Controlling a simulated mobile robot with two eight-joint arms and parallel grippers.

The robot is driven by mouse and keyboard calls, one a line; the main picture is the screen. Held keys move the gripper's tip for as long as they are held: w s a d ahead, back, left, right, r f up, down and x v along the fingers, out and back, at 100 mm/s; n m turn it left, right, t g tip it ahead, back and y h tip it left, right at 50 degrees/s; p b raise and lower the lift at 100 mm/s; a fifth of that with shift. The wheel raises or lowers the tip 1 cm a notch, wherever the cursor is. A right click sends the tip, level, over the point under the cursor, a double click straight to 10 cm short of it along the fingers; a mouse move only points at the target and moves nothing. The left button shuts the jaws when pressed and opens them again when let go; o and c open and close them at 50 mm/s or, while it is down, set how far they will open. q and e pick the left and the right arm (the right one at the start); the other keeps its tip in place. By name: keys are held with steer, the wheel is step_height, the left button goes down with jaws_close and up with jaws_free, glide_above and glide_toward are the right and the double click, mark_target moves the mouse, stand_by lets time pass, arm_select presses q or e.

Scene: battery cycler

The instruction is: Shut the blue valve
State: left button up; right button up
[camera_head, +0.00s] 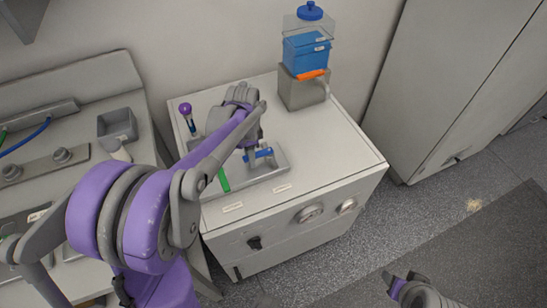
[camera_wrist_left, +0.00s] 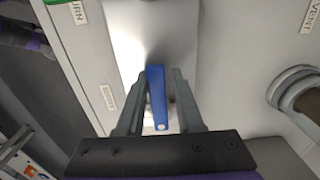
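The blue valve's lever (camera_head: 263,153) shows on a grey raised plate on top of the white cabinet, at the plate's right part. It points roughly along the plate. My left gripper (camera_head: 250,147) is over it and hides part of the valve. In the left wrist view the blue lever (camera_wrist_left: 157,95) lies between the two fingers of my left gripper (camera_wrist_left: 159,80), which are apart. A gap shows on the lever's right side; contact on the left is unclear. My right gripper (camera_head: 403,281) is low at the right, over the floor, its fingers apparently apart and empty.
A green lever (camera_head: 224,180) is left of the blue one on the plate. A purple-topped knob (camera_head: 185,108) stands behind. A blue-lidded container stack (camera_head: 305,52) is at the cabinet's back right. A dark pipe fitting (camera_wrist_left: 297,92) is at right.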

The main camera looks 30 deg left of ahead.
arm_select(q)
steer(key=shift+o, duration=0.3)
steer(key=shift+r, duration=0.1)
arm_select(e)
steer(key=shift+r, duration=0.1)
arm_select(q)
steer(key=r+p, duration=0.2)
steer(key=r, duration=0.2)
steer(key=r+p, duration=0.2)
steer(key=r, duration=0.2)
steer(key=shift+w+a+p, duration=0.15)
steer(key=shift+w+p, duration=0.05)
steer(key=shift+p, duration=0.1)
steer(key=shift+f, duration=0.15)
arm_select(e)
steer(key=r, duration=0.1)
steer(key=w+r, duration=0.1)
steer(key=r, duration=0.3)
steer(key=shift+w+r, duration=0.25)
steer(key=shift+w, duration=0.15)
arm_select(q)
steer(key=shift+s, duration=0.1)
